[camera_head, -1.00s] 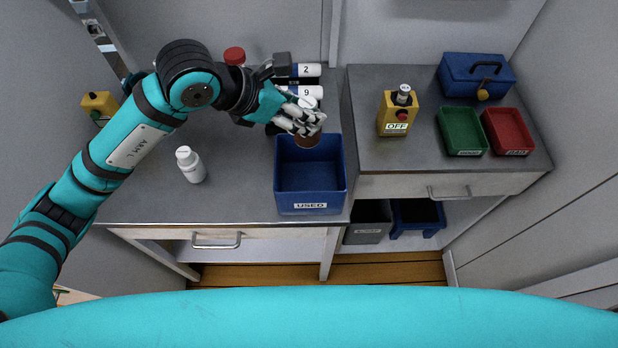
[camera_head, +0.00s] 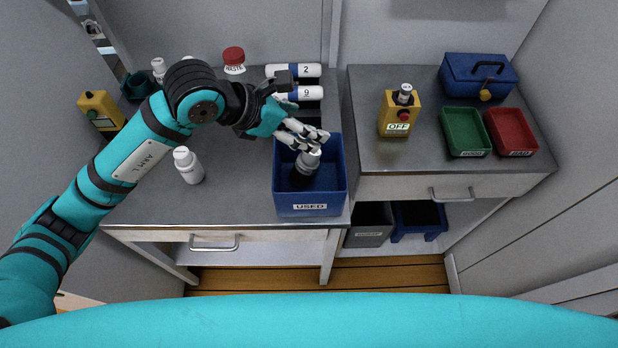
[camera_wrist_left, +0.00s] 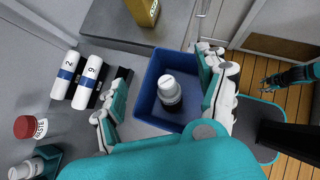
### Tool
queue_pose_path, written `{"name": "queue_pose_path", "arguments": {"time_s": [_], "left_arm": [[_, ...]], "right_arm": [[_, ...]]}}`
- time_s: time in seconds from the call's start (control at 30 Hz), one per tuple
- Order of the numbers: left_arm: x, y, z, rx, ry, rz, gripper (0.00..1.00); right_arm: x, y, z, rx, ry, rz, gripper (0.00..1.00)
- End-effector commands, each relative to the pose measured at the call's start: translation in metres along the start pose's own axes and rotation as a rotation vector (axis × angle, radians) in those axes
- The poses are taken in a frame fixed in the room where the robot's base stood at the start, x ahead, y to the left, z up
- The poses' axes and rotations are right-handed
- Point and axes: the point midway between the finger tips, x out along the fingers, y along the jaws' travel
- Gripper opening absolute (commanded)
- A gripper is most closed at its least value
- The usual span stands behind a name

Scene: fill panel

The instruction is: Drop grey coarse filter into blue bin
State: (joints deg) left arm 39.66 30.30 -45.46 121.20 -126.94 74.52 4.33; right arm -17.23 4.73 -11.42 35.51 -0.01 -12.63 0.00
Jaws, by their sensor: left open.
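The blue bin (camera_head: 309,197), labelled USED, stands near the front edge of the left counter. It also shows in the left wrist view (camera_wrist_left: 158,63). A filter-like cylinder (camera_head: 306,166) with a light grey top and dark lower body is inside the bin, apparently upright. The left wrist view shows its pale top (camera_wrist_left: 169,91) between my spread fingers. My left gripper (camera_head: 312,143) is open above the bin's back part, apart from the cylinder. What seems to be my right gripper (camera_wrist_left: 274,84) is small at the right of the wrist view; its jaw state is unclear.
Bottles numbered 2 (camera_head: 294,71) and 9 (camera_head: 300,93) lie behind the bin. A red-capped waste jar (camera_head: 233,60) and a white bottle (camera_head: 188,166) stand left. A yellow OFF box (camera_head: 398,113), green tray (camera_head: 464,132) and red tray (camera_head: 511,132) occupy the right counter.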

Motion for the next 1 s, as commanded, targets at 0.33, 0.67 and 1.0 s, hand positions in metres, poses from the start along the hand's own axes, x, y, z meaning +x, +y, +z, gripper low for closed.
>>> {"name": "queue_pose_path", "arguments": {"time_s": [0.33,0.67,1.0], "left_arm": [[-0.029,0.001,0.0,0.003,-0.001,0.005,0.74],[-0.097,0.001,-0.001,0.001,0.001,0.004,0.74],[-0.12,0.0,0.0,0.0,0.001,0.0,0.74]], "right_arm": [[0.0,-0.003,-0.001,0.001,0.001,-0.003,0.31],[0.0,-0.002,-0.001,0.0,0.002,-0.002,0.31],[0.0,-0.002,-0.001,0.0,0.002,-0.002,0.31]]}}
